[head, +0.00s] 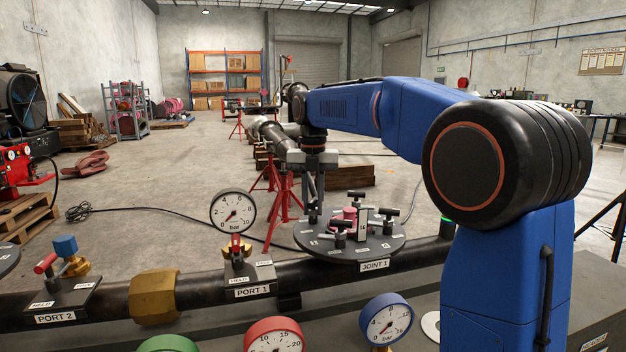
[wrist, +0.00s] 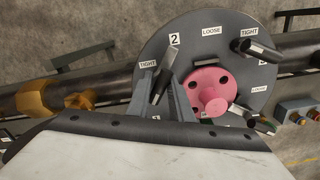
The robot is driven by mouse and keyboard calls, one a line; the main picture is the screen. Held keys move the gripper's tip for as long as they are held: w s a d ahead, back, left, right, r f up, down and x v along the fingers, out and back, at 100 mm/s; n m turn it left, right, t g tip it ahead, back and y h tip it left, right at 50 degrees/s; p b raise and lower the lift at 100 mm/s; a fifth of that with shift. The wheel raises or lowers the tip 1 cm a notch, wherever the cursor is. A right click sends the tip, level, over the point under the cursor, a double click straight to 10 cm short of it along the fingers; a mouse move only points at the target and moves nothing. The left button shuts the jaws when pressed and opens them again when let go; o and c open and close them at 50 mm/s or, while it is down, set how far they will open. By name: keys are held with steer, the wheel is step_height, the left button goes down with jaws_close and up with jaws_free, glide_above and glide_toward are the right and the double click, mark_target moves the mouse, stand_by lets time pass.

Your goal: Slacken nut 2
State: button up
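Nut 2 is a black bar-handled nut (wrist: 162,86) on the dark round plate of JOINT 1 (wrist: 232,20); the plate also shows in the head view (head: 398,247). The label 2 is just above the nut, a TIGHT label at its upper left and a LOOSE label farther right. My gripper (wrist: 168,78) points down over the plate, with its two fingers on either side of nut 2's handle. The fingers look apart, with a gap around the handle. In the head view my gripper (head: 312,198) is at the plate's left rear. Contact is unclear.
A pink flanged spool (wrist: 212,98) sits mid-plate, right of my gripper. Other black handles stand on the plate, one at upper right (wrist: 259,49). The PORT 1 gauge (head: 233,211) and a brass fitting (head: 153,297) are left along the pipe.

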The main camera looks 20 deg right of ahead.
mark_target(313, 200)
steer(key=shift+n, duration=0.7)
steer(key=shift+m, duration=1.2)
steer(key=shift+r+m, duration=0.2)
steer(key=shift+m, duration=0.1)
step_height(313, 200, up, 7)
steer(key=shift+f, duration=0.2)
